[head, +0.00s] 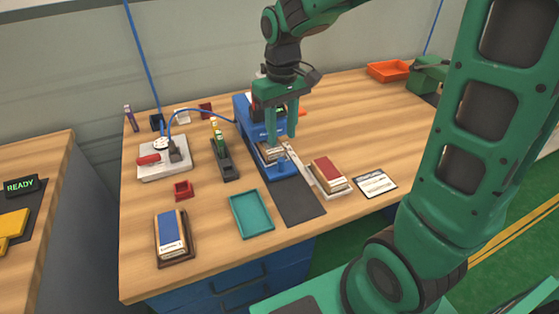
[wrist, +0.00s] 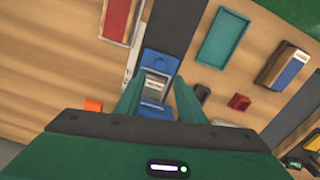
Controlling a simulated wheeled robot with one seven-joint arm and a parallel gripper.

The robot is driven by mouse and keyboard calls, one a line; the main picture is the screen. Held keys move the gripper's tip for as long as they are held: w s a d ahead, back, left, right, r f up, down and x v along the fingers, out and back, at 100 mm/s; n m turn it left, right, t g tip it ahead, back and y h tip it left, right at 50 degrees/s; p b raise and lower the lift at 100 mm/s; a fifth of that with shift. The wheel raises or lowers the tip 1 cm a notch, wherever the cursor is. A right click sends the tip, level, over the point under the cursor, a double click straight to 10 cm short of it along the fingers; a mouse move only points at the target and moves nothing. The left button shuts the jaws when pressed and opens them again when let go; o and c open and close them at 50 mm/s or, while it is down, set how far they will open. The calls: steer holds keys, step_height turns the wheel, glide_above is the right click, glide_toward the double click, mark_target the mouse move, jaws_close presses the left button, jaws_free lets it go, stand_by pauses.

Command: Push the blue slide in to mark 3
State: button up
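A blue device (head: 243,112) stands mid-table, with a blue bed (head: 279,174) reaching toward the near edge. A small labelled block (head: 270,152) sits on this bed. In the wrist view the blue bed part (wrist: 158,62) and the labelled block (wrist: 156,87) show ahead of and between my fingers. I cannot tell which blue part is the slide, and no mark numbers are readable. My gripper (head: 282,140) points down over the block. Its two fingers are apart, also in the wrist view (wrist: 157,95); contact with the block cannot be told.
A dark mat (head: 299,203) lies in front of the device. A pale strip (head: 296,163) and a tray with a red-topped block (head: 328,171) are right of it.

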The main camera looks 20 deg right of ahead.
mark_target(282, 159)
step_height(282, 159, down, 11)
steer(key=shift+r, duration=0.1)
stand_by(0.4)
jaws_close()
steer(key=shift+w, duration=0.1)
